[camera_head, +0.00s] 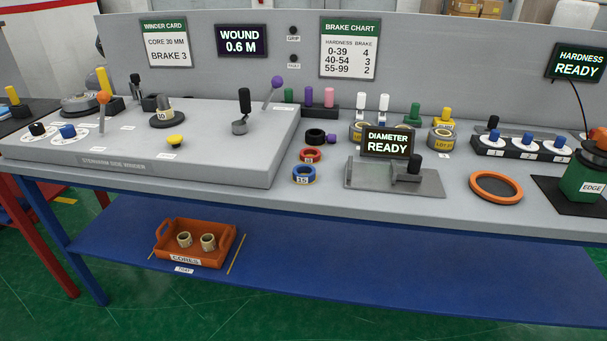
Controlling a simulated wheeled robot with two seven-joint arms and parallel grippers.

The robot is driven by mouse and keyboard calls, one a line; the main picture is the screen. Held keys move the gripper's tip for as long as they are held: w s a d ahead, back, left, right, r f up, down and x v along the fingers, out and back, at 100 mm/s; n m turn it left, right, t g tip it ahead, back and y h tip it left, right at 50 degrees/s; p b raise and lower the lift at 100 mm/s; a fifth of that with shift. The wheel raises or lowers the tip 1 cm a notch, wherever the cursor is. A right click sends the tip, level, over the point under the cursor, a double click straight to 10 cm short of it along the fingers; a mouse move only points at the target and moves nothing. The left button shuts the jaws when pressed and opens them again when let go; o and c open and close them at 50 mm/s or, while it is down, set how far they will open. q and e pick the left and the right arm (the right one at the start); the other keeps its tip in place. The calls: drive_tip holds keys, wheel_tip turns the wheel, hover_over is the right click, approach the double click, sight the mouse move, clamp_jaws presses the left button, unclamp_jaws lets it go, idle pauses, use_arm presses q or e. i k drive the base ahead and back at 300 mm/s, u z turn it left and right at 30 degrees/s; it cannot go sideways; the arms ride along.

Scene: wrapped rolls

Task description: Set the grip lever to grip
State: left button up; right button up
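A small wall plate reads GRIP (293,38), with a dark round lamp above it. A second dark lamp (293,58) sits below, its label too small to read surely. Below them, at the back right of the raised grey winder deck, a thin lever with a purple knob (278,81) leans to the right. Another lever with an orange knob (103,98) stands near upright on the left of the deck. Their small labels are unreadable, so I cannot tell surely which is the grip lever. Neither of my grippers is in view.
A black-handled crank (243,105) stands just left of the purple-knobbed lever. A yellow button (175,141) and a roll on a spindle (166,115) are on the deck. Colored rings (304,174) and a DIAMETER display (388,142) stand on the right. An orange tray (193,243) holds cores below.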

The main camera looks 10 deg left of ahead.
sight(104, 97)
drive_tip(key=u, duration=0.45)
drive_tip(key=k, duration=1.1)
drive_tip(key=u, duration=1.55)
drive_tip(key=i, duration=2.85)
drive_tip(key=z, duration=1.35)
drive_tip(key=i, duration=0.85)
drive_tip(key=z, duration=0.7)
drive_tip(key=k, duration=0.5)
drive_tip(key=u, duration=0.05)
